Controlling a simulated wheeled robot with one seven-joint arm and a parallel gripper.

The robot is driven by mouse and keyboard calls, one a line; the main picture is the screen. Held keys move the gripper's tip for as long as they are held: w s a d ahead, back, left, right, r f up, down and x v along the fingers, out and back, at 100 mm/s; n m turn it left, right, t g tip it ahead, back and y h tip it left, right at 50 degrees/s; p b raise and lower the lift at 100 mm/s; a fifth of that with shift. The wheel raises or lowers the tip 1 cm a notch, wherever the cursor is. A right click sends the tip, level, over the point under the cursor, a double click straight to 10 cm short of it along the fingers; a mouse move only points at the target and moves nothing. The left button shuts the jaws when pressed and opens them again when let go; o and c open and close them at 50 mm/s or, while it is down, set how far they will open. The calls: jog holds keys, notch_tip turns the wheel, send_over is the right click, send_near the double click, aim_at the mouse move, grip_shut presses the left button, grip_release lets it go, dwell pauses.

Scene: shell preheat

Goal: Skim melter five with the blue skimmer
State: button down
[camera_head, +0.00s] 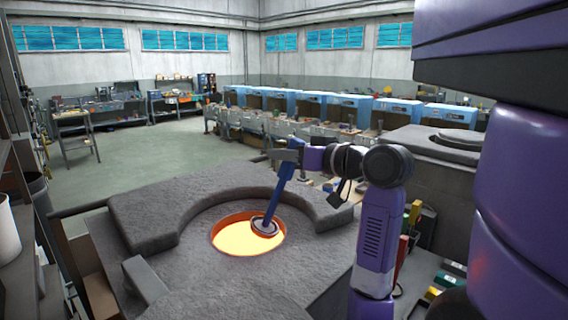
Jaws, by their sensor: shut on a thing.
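The blue skimmer (281,190) is held tilted, its handle up at my gripper and its round head (265,226) low at the right part of the melter's opening. The melter (233,240) is a grey, rough-surfaced block with a round orange-rimmed opening full of glowing yellow melt. The head overlaps the melt; I cannot tell how deep it sits. My gripper (288,154) is shut on the skimmer's upper handle, above and to the right of the opening. No number shows on this melter.
A raised curved grey collar (150,222) rings the far side of the opening. Another grey block (430,140) stands at the right. A row of blue machines (345,108) and benches lies beyond. Open floor (150,158) shows at the back left. Shelves line the left edge.

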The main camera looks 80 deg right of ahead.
notch_tip(320, 180, up, 6)
dwell(0.5)
dwell(1.0)
